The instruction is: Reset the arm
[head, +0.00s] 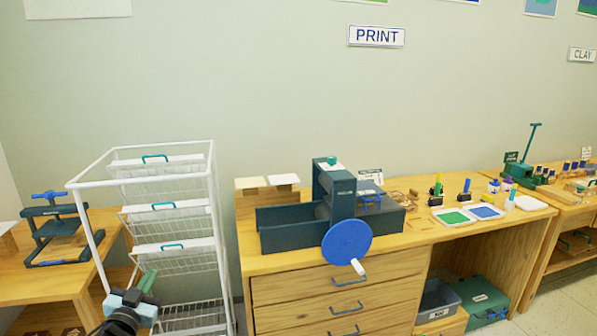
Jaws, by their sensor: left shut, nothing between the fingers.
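My left gripper (148,280) shows at the lower left, at the end of my left arm, which comes up from the bottom edge. Its fingers are shut with nothing between them. It is in front of the lower part of a white wire rack (218,235), in the picture; I cannot tell how far apart they are. My right gripper is not in view.
A wooden cabinet (277,288) holds a dark printing press with a blue wheel (346,243), which juts out in front. Green and blue ink trays (486,211) lie to its right. A left table (60,278) bears a small black press (55,228). Floor shows at lower right.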

